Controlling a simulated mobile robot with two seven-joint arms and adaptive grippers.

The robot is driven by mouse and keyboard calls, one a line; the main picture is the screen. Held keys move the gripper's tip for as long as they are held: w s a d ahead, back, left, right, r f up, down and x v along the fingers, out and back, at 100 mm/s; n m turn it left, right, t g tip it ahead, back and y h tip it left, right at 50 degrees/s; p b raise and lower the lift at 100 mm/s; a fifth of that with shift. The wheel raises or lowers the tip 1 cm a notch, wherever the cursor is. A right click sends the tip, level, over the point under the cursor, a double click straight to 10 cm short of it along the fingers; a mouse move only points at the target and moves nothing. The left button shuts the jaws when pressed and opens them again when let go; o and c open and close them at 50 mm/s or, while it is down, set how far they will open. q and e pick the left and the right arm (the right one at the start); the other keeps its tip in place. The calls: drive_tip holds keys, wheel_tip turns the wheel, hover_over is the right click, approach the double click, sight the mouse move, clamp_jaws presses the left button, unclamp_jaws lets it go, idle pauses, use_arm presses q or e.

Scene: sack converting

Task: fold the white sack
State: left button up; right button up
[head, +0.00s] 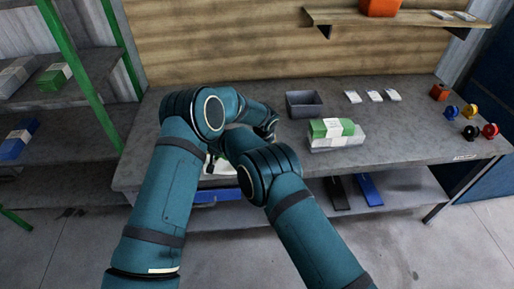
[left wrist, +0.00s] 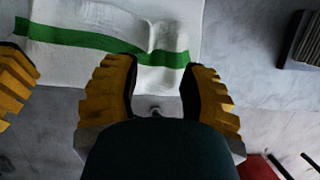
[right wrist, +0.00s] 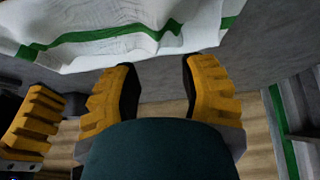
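The white sack with a green stripe is mostly hidden behind my arms in the head view, where only a small white patch (head: 220,168) shows at the bench's front edge. In the left wrist view the sack (left wrist: 90,65) lies flat, with a raised crease near the fingers. My left gripper (left wrist: 158,76) is open, its yellow fingers apart on either side of the sack's near edge. In the right wrist view the sack's wavy edge (right wrist: 110,40) crosses just beyond the fingertips. My right gripper (right wrist: 158,72) is open, and no cloth is visibly pinched. The grippers are close together.
The grey bench (head: 410,145) holds a grey bin (head: 304,104), a green pack (head: 332,128) on a white pack (head: 338,140), small white cards and coloured rolls to the right. A shelf rack (head: 75,80) stands at left. Bare bench lies right of the packs.

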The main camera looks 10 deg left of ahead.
use_arm(q)
drive_tip(key=o, duration=0.9)
drive_tip(key=shift+w+d, duration=0.2)
drive_tip(key=shift+d, duration=1)
use_arm(e)
drive_tip(key=o, duration=0.9)
drive_tip(key=shift+s+a, duration=0.25)
drive_tip(key=shift+a, duration=0.3)
drive_tip(key=shift+s+a, duration=0.25)
drive_tip(key=shift+a, duration=0.25)
use_arm(q)
drive_tip(key=shift+r, duration=0.2)
use_arm(e)
drive_tip(key=shift+r, duration=0.15)
use_arm(q)
wheel_tip(320, 180, up, 8)
drive_tip(key=p, duration=0.8)
drive_tip(key=shift+f, duration=0.15)
use_arm(e)
wheel_tip(320, 180, up, 8)
drive_tip(key=shift+f, duration=0.15)
use_arm(q)
drive_tip(key=shift+a, duration=0.1)
use_arm(e)
drive_tip(key=shift+f, duration=0.1)
